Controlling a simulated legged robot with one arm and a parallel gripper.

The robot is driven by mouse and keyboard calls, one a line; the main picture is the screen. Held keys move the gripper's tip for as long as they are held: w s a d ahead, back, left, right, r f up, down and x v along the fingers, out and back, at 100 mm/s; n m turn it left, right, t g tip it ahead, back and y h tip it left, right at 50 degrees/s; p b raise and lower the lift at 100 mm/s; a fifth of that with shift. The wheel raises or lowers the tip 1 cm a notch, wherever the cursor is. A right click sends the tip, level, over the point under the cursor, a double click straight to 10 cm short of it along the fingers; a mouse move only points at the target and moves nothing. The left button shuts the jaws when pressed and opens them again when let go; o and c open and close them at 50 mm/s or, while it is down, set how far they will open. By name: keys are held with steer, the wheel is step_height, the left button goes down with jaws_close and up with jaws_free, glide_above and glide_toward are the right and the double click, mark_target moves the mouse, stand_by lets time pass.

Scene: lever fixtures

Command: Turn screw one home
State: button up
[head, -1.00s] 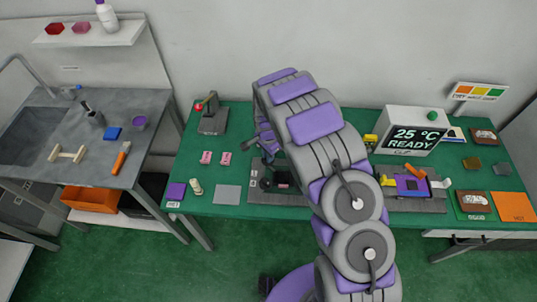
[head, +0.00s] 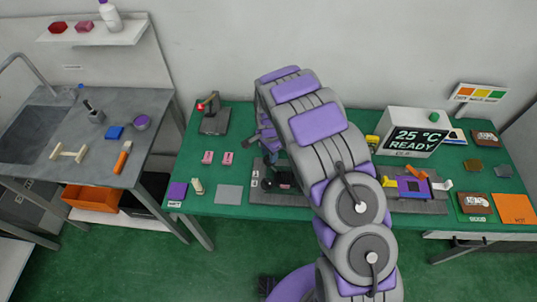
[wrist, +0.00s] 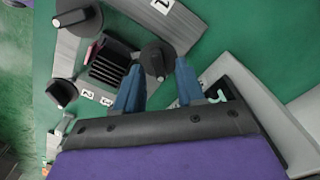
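In the wrist view, a round black screw knob (wrist: 153,60) with a white mark lies between the blue fingertips of my gripper (wrist: 157,68). The fingers are apart, with a narrow gap seeming to show on each side; contact cannot be told. A label "1" (wrist: 163,5) is on the grey plate (wrist: 118,20) above this knob. Two more black knobs, one at the upper left (wrist: 77,17) and one at the left (wrist: 62,92), also carry white marks. A black ribbed block (wrist: 110,62) sits among the knobs. In the head view, my arm hides most of the gripper and fixture.
The green bench (head: 330,211) carries the fixture plate (head: 265,197), a grey pad (head: 229,194), two pink blocks (head: 227,158) and a red-tipped lever fixture (head: 214,122). A display box (head: 413,135) reading 25 °C READY stands right of my arm.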

step_height(320, 180, up, 16)
steer(key=p, duration=0.1)
steer(key=shift+a, duration=0.25)
steer(key=shift+d, duration=0.1)
stand_by(0.4)
steer(key=s+d+r+n+b, duration=0.1)
steer(key=s+d+r+n, duration=0.1)
steer(key=s+d+r, duration=0.45)
steer(key=s+d+r+n+b, duration=0.2)
steer(key=s+d+r, duration=0.2)
steer(key=s+d, duration=0.5)
steer(key=s+d+n+g+b, duration=0.1)
steer(key=s+n, duration=0.4)
steer(key=s, duration=1.9)
steer(key=shift+s+n+g+b, duration=0.25)
steer(key=shift+n+g+b, duration=0.05)
steer(key=shift+g+b, duration=0.1)
steer(key=shift+w+d, duration=0.1)
